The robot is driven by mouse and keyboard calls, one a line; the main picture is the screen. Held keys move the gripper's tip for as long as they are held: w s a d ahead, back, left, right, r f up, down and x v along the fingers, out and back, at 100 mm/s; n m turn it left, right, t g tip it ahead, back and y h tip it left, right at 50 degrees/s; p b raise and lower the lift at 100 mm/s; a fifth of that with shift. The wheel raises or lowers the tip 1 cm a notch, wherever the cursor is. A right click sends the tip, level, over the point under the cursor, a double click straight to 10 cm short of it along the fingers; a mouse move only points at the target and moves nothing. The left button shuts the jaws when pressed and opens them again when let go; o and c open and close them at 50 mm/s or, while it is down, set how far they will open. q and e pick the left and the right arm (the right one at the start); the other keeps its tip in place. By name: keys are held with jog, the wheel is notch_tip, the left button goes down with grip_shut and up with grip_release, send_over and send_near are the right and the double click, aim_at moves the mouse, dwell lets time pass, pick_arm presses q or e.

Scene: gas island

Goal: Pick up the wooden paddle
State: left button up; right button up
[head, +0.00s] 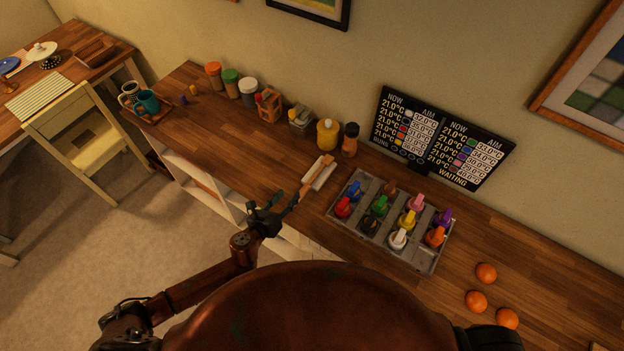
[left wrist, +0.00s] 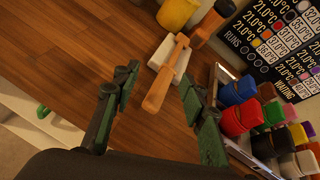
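The wooden paddle (head: 318,176) lies on a small white rest (head: 326,174) on the wooden counter, its handle end sticking out towards me. In the left wrist view the paddle (left wrist: 163,82) is ahead, its handle between the two fingers in the picture. My left gripper (head: 288,206) is at the counter's front edge, close to the handle end. In the left wrist view the left gripper (left wrist: 158,84) is open, its green fingers apart on either side of the handle, with no clear contact. My right gripper is not in view.
A grey tray (head: 345,226) with several coloured knobs stands right of the paddle. A yellow jar (head: 328,134) and an orange bottle (head: 350,140) stand behind it. A black temperature board (head: 418,165) leans behind the tray. Several oranges (head: 486,273) lie at the right. Counter left of the paddle is clear.

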aim_at(305, 189)
pick_arm(q)
jog(key=m, duration=0.1)
jog(key=d+f+m, duration=0.1)
jog(key=m, duration=0.1)
jog(key=m+h, duration=0.1)
jog(key=shift+s+d+f+m+g, duration=0.2)
jog(key=shift+s+m+g, duration=0.1)
jog(key=shift+g, duration=0.1)
jog(key=shift+w+d+f+m, duration=0.15)
jog(key=shift+d+f+m, duration=0.05)
jog(key=shift+d+m, duration=0.1)
jog(key=x, duration=0.7)
jog(key=shift+c, duration=0.6)
grip_shut()
